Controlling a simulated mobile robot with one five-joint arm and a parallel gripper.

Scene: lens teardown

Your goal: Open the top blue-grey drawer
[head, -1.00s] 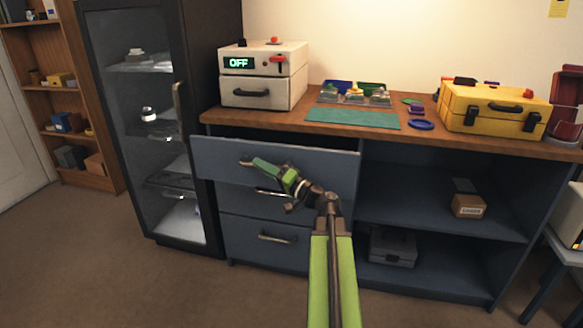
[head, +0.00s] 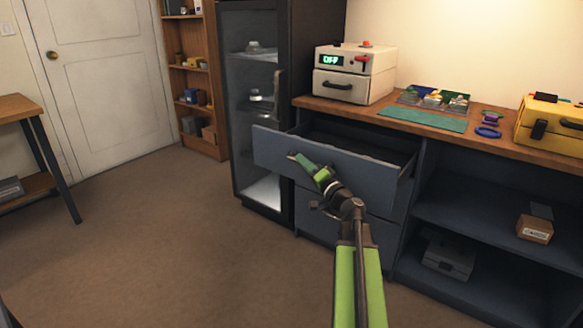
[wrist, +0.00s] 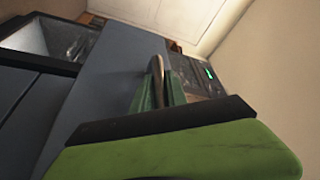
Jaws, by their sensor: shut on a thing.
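The top blue-grey drawer (head: 345,172) stands pulled well out of the workbench, and its dark inside shows behind the front panel. My gripper (head: 293,157) is shut on the drawer's handle at the left part of the front. In the wrist view the handle (wrist: 157,70) stands between the green fingers, against the blue-grey drawer front (wrist: 110,85). The fingers hide most of the handle in the head view.
The glass cabinet (head: 262,95) stands close to the drawer's left end. A white box reading OFF (head: 352,75), a green mat (head: 425,119) and a yellow case (head: 555,122) are on the worktop (head: 310,104). The floor (head: 160,230) at left is clear.

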